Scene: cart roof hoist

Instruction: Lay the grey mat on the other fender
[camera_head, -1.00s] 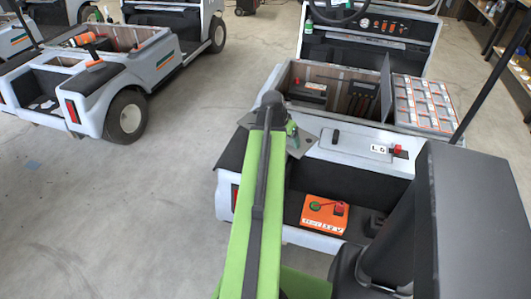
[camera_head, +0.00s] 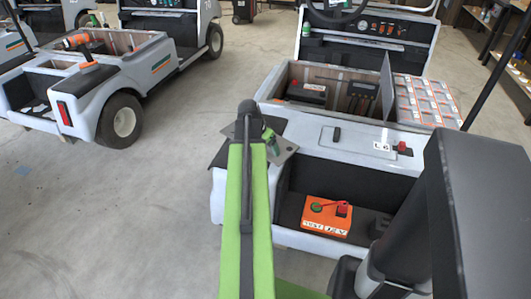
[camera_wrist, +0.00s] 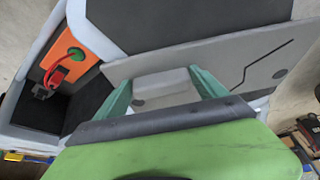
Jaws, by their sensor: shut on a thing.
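My gripper (camera_wrist: 160,79) has its two green fingers around a raised grey block on the grey mat (camera_wrist: 240,62). The mat is a flat grey sheet with a dark line and a round dark spot. In the head view the mat (camera_head: 283,151) shows at the far end of my green arm, over the near-left corner of the close cart (camera_head: 347,141). My arm hides much of it. A dark pad (camera_head: 222,149) covers that cart's left fender. It lies below or beside the mat; I cannot tell whether they touch. The cart's right fender is hidden behind my dark body part.
An orange box (camera_head: 327,215) with a red lever sits in the cart's rear recess. A divided bin (camera_head: 335,92) and a panel of small boxes (camera_head: 425,100) are farther forward. Another cart (camera_head: 95,85) stands at left. The floor between the carts is clear.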

